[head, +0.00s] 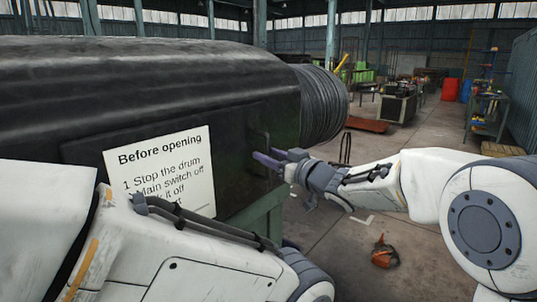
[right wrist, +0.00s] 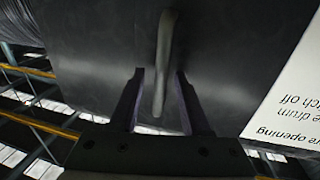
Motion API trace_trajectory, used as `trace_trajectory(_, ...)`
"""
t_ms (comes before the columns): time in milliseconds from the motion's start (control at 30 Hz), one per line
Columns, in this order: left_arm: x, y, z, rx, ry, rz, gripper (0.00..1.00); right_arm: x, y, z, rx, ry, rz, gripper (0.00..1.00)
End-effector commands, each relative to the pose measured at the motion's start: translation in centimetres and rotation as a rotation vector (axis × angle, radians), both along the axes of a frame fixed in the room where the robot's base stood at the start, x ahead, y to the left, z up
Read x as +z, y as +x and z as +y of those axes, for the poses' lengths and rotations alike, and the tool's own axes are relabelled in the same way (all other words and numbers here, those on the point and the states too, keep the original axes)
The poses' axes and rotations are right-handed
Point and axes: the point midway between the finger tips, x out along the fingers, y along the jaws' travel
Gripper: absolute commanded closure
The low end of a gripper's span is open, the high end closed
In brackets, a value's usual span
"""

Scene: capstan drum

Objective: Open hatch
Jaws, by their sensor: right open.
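A dark hatch panel (head: 240,118) is set in the side of a large black drum housing (head: 130,70) and looks closed. A dark bar handle (head: 259,138) stands near the panel's right end. My right gripper (head: 268,157) is at the handle, its purple fingers pointing at the panel. In the right wrist view the handle (right wrist: 165,55) runs between the two open fingers (right wrist: 160,75), with a visible gap on each side. The panel also fills the background there (right wrist: 230,50). My left arm crosses the lower head view; its gripper is not shown.
A white sign (head: 165,168) headed "Before opening" is on the panel, partly covered by my left arm. A coiled drum (head: 322,103) juts from the housing's right end. An orange object (head: 384,253) lies on the floor. Open floor stretches to the back right.

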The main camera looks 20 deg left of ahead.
Motion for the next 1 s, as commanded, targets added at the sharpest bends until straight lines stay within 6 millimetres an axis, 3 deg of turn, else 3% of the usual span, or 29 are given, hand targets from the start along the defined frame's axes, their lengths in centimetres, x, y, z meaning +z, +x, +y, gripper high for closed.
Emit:
trace_trajectory(333, 0.04, 0.00, 0.00, 0.000, 0.000, 0.000, 0.50, -0.02, 0.22, 0.44, 0.000, 0.000, 0.000, 0.53)
trace_trajectory(400, 0.04, 0.00, 0.00, 0.000, 0.000, 0.000, 0.50, -0.02, 0.21, 0.43, 0.000, 0.000, 0.000, 0.80)
trace_trajectory(467, 0.04, 0.00, 0.00, 0.000, 0.000, 0.000, 0.50, -0.01, 0.21, 0.43, 0.000, 0.000, 0.000, 1.00)
trace_trajectory(1000, 0.04, 0.00, 0.00, 0.000, 0.000, 0.000, 0.50, 0.00, 0.18, 0.44, 0.001, 0.000, 0.000, 1.00)
